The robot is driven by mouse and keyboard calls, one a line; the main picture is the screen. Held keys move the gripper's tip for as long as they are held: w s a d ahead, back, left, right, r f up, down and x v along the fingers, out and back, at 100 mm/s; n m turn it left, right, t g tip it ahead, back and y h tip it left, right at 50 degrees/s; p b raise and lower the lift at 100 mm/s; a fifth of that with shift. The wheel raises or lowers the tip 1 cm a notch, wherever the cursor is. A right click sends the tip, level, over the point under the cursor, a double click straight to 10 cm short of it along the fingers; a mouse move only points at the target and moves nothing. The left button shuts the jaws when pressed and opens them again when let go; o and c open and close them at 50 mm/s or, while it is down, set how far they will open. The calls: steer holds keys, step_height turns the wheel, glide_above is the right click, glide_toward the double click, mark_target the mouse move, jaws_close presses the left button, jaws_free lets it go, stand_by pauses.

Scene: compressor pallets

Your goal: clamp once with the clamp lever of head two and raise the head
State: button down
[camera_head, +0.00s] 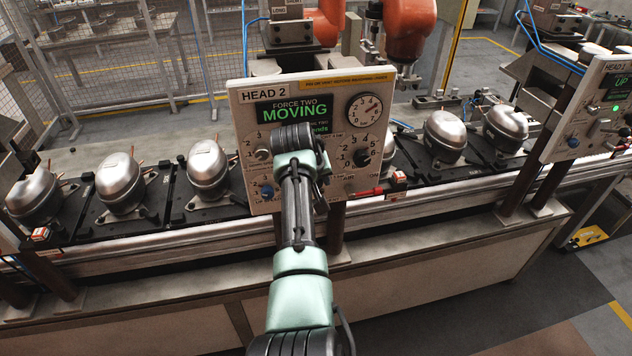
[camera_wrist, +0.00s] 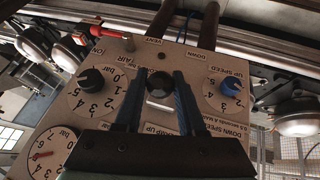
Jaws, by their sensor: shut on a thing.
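The head two panel (camera_head: 240,150) stands on posts in front of the line. Its green display (camera_head: 292,110) reads "FORCE TWO MOVING". In the wrist view the panel (camera_wrist: 65,105) appears upside down. The clamp lever (camera_wrist: 160,84), with a black knob end, stands between the two fingers of my gripper (camera_wrist: 158,94), which is shut on it. A "VENT" label and a partly hidden "CLAMP UP" label are near it. In the head view my wrist covers the middle of the panel and hides the fingers and the lever.
A black dial knob (camera_wrist: 92,80) and a blue speed knob (camera_wrist: 231,86) flank my fingers. A gauge (camera_head: 364,110) is at the panel's upper right. Several silver compressors (camera_head: 120,183) sit on the line behind. The head one panel (camera_head: 585,110) is at right; orange machinery (camera_head: 408,30) stands behind.

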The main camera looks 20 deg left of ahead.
steer(key=shift+w+r, duration=0.1)
steer(key=shift+r, duration=0.1)
steer(key=c, duration=0.5)
jaws_free()
steer(key=shift+f, duration=0.1)
steer(key=b+v, duration=0.3)
steer(key=v, duration=1)
